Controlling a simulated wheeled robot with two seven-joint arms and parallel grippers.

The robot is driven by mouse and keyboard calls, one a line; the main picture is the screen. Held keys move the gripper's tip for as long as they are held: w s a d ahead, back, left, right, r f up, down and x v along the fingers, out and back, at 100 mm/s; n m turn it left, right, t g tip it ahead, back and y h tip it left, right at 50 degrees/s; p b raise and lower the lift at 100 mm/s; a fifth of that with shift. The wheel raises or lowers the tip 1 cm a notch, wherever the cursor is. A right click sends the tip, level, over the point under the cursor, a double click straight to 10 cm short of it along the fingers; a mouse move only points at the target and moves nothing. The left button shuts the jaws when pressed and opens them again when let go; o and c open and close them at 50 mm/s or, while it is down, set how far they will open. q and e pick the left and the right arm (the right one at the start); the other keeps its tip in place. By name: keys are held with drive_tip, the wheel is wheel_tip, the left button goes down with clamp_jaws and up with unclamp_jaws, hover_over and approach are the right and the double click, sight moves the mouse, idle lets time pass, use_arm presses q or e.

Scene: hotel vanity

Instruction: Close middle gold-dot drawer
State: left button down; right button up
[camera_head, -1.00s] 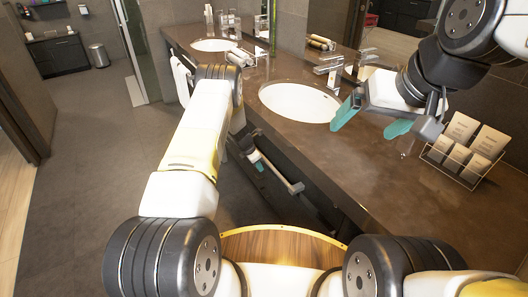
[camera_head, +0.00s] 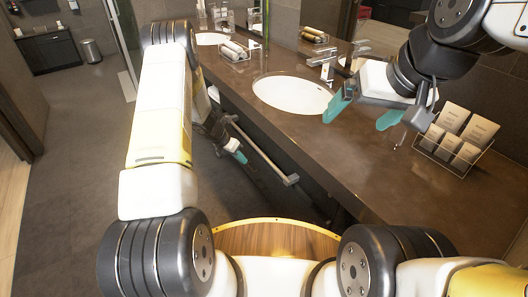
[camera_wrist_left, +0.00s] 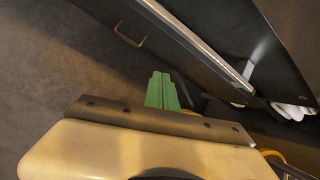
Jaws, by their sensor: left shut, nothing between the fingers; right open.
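My left gripper (camera_head: 238,152) is low beside the front of the vanity, below the counter edge. Its green fingertips (camera_wrist_left: 162,92) are together and empty in the left wrist view. A long metal bar (camera_head: 262,152) runs along the vanity front, just right of this gripper; a bar (camera_wrist_left: 200,42) also crosses the upper part of the wrist view. I cannot make out a gold dot or tell which front is the middle drawer. A small gold-coloured handle shape (camera_wrist_left: 128,36) shows at the wrist view's top left. My right gripper (camera_head: 364,112) is open and empty above the counter.
The brown counter (camera_head: 330,150) holds a white basin (camera_head: 292,94), a faucet (camera_head: 326,66) and a rack of cards (camera_head: 456,140) at right. Rolled towels (camera_head: 240,50) lie further back. Dark floor (camera_head: 75,180) is open to the left.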

use_arm(q)
drive_tip(key=s+d+n+t+h, duration=0.25)
drive_tip(key=s+n, duration=0.45)
drive_tip(key=n, duration=0.7)
approach(275, 177)
drive_tip(key=x, duration=0.4)
drive_tip(key=shift+s+d+f, duration=0.1)
drive_tip(key=shift+d+f, duration=0.05)
drive_tip(key=shift+f, duration=0.4)
drive_tip(key=shift+w+d, duration=0.45)
drive_tip(key=shift+d, duration=0.05)
drive_tip(key=shift+d, duration=0.1)
